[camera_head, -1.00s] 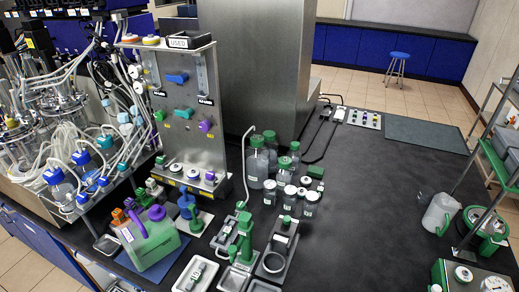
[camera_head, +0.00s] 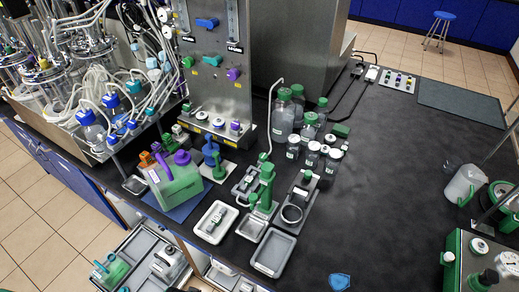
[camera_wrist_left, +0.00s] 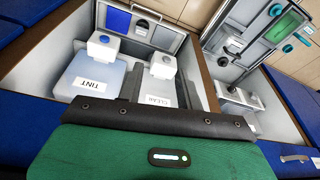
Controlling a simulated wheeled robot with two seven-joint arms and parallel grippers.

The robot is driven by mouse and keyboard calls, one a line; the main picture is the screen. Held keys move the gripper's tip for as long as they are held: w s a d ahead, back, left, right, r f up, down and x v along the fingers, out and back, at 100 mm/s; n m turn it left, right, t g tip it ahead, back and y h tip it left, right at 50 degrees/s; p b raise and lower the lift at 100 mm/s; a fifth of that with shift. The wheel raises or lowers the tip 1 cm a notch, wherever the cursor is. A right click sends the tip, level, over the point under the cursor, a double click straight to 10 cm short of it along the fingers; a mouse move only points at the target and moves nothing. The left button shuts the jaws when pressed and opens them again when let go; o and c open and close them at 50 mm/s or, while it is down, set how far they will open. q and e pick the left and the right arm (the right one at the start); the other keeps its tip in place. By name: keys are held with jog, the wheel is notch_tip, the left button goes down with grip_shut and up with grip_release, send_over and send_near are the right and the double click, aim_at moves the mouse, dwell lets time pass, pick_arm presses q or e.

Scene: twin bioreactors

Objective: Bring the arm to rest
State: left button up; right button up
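Neither arm shows clearly in the head view, and no fingertips can be made out there. In the left wrist view a green body with a dark bolted bar fills the lower part; I cannot tell whether it belongs to my gripper. No fingers or held object can be made out. My right gripper is in neither view.
Green-capped bottles (camera_head: 283,118) stand behind. A steel panel (camera_head: 215,80) rises at left. The bench (camera_head: 400,180) is mostly clear at centre right.

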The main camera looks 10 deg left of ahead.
pick_arm(q)
jog(key=s+f, duration=0.4)
jog(key=f, duration=0.8)
jog(key=s+a+f+g, duration=0.1)
jog(key=s+a+f, duration=0.1)
jog(key=s+f, duration=0.6)
jog(key=s+a+f, duration=0.1)
jog(key=s+f, duration=0.8)
jog(key=shift+s+a+g, duration=0.35)
jog(key=shift+a+g, duration=0.05)
jog(key=shift+a, duration=0.1)
